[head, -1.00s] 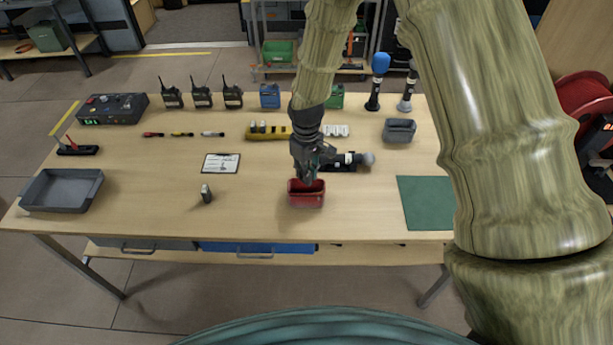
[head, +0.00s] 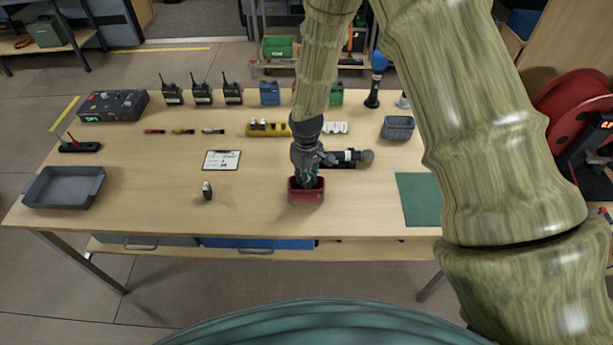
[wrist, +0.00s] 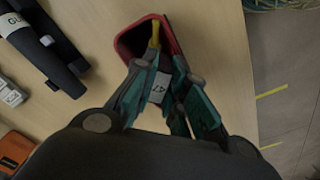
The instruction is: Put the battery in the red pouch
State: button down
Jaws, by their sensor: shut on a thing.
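The red pouch (head: 306,197) stands open-topped near the front middle of the table. It also shows at the top of the wrist view (wrist: 128,42). My gripper (head: 307,181) points down into the pouch's mouth in the head view. A yellow strip (wrist: 155,34) shows by the fingertips inside the pouch's outline.
A small upright block (head: 207,190) stands to the left, below a clipboard (head: 221,160). A green mat (head: 416,199) lies to the right and a grey tray (head: 63,187) at far left. The table between block and pouch is clear.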

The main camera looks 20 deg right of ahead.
jog(key=shift+s+f, duration=0.15)
jog(key=shift+f, duration=0.1)
jog(key=c, duration=1.5)
grip_release()
jog(key=shift+f, duration=0.1)
jog(key=shift+o, duration=0.2)
jog(key=shift+r, duration=0.75)
notch_tip(320, 180, up, 12)
jog(key=b, duration=0.4)
